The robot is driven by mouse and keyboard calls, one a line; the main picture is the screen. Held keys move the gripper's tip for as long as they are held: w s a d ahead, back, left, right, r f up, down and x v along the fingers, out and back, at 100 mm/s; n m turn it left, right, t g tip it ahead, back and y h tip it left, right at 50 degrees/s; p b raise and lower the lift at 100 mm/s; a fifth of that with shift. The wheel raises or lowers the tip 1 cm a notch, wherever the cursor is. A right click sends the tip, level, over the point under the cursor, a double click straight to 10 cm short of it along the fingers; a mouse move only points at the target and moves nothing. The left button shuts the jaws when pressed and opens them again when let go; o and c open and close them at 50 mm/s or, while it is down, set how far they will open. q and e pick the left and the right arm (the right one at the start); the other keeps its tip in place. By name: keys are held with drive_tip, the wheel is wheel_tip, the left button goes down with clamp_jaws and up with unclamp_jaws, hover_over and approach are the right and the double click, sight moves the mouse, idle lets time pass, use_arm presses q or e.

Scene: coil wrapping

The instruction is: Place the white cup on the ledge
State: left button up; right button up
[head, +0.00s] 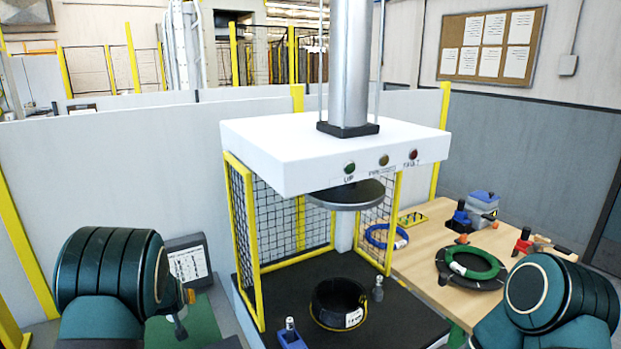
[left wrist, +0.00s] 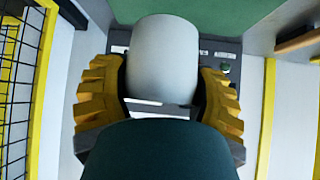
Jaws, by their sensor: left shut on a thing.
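The white cup (left wrist: 162,52) is a smooth pale cylinder in the left wrist view. It is between the ridged yellow fingers of my left gripper (left wrist: 162,95), which is shut on it. Behind the cup is a grey panel or ledge (left wrist: 228,50) with small white labels and a green button; I cannot tell whether the cup touches it. In the head view my left arm is at the lower left, and the cup cannot be made out. My right arm is at the lower right, with its gripper out of view.
A press with a white head (head: 300,150) and yellow mesh guards stands in the middle. A black coil (head: 338,303) lies on its dark bed. A wooden table (head: 425,262) at right holds a blue ring (head: 386,237), a green ring (head: 473,263) and tools. A dark box (head: 187,262) stands behind my left arm.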

use_arm(q)
drive_tip(key=s+d, duration=0.2)
drive_tip(key=d, duration=0.1)
drive_tip(key=s+d+f+m+h, duration=0.1)
drive_tip(key=s+d, duration=0.1)
drive_tip(key=d, duration=0.2)
drive_tip(key=s+d+f+m+b, duration=0.1)
drive_tip(key=s+d, duration=0.1)
drive_tip(key=d, duration=0.1)
drive_tip(key=shift+d+f+t+h, duration=0.1)
drive_tip(key=shift+d+t+h, duration=0.1)
drive_tip(key=shift+t+h, duration=0.15)
drive_tip(key=s+d+m, duration=0.1)
drive_tip(key=s+d, duration=0.1)
drive_tip(key=d, duration=0.1)
drive_tip(key=s+d+m+h, duration=0.1)
drive_tip(key=s+d, duration=0.1)
drive_tip(key=s+d+f+m+h, duration=0.1)
drive_tip(key=s+d, duration=0.2)
drive_tip(key=shift+d+b, duration=0.3)
drive_tip(key=shift+b, duration=0.1)
drive_tip(key=s, duration=0.1)
drive_tip(key=s+r, duration=0.1)
drive_tip(key=s, duration=0.1)
drive_tip(key=s+r, duration=0.1)
drive_tip(key=s, duration=0.1)
drive_tip(key=shift+s+d+r, duration=0.1)
drive_tip(key=shift+s+d, duration=0.1)
drive_tip(key=shift+d, duration=0.2)
drive_tip(key=shift+w, duration=0.15)
